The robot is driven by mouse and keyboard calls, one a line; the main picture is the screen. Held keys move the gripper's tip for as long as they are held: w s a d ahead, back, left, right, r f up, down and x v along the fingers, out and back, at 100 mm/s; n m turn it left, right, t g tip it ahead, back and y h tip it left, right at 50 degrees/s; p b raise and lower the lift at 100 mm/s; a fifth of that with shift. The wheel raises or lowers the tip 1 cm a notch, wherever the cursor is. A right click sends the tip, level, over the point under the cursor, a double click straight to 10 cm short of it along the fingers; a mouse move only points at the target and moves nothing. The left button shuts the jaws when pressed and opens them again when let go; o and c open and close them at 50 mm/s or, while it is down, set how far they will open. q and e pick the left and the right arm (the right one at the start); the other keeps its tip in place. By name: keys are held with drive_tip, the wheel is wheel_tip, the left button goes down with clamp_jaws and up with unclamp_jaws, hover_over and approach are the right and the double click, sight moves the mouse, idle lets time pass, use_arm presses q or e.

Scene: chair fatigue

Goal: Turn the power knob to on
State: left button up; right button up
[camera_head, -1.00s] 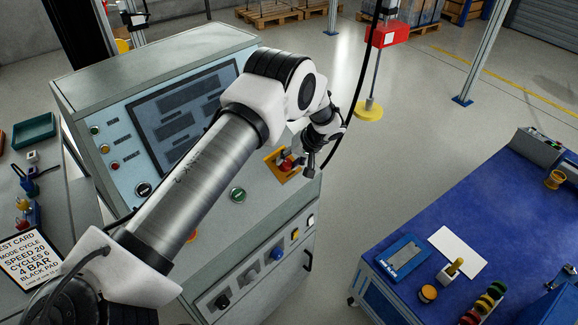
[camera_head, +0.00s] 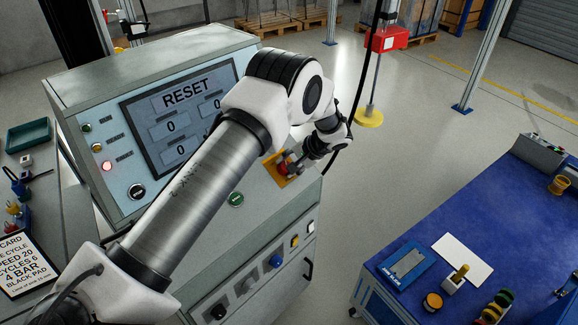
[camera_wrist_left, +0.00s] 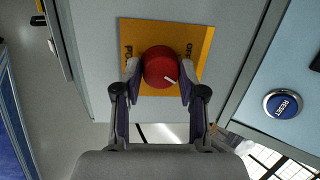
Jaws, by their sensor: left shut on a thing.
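The power knob (camera_wrist_left: 160,67) is a round red knob on a yellow plate (camera_wrist_left: 140,30) with dark lettering, partly hidden. A white mark on the knob points to the lower right in the wrist view. In the head view the knob (camera_head: 284,167) shows small at the front right of the console top. My left gripper (camera_wrist_left: 158,74) is shut on the knob, one finger on each side of it. My right gripper is not in view.
The console screen (camera_head: 180,115) is lit and reads RESET with zeros. A red lamp (camera_head: 107,166) glows left of it. A blue reset button (camera_wrist_left: 282,104) is on the console front. A blue table (camera_head: 460,215) with several small items stands at right, with open floor between.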

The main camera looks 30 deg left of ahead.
use_arm(q)
drive_tip(key=shift+f, duration=0.1)
idle(0.3)
drive_tip(key=o, duration=1.1)
drive_tip(key=shift+o, duration=0.2)
drive_tip(key=v, duration=1.2)
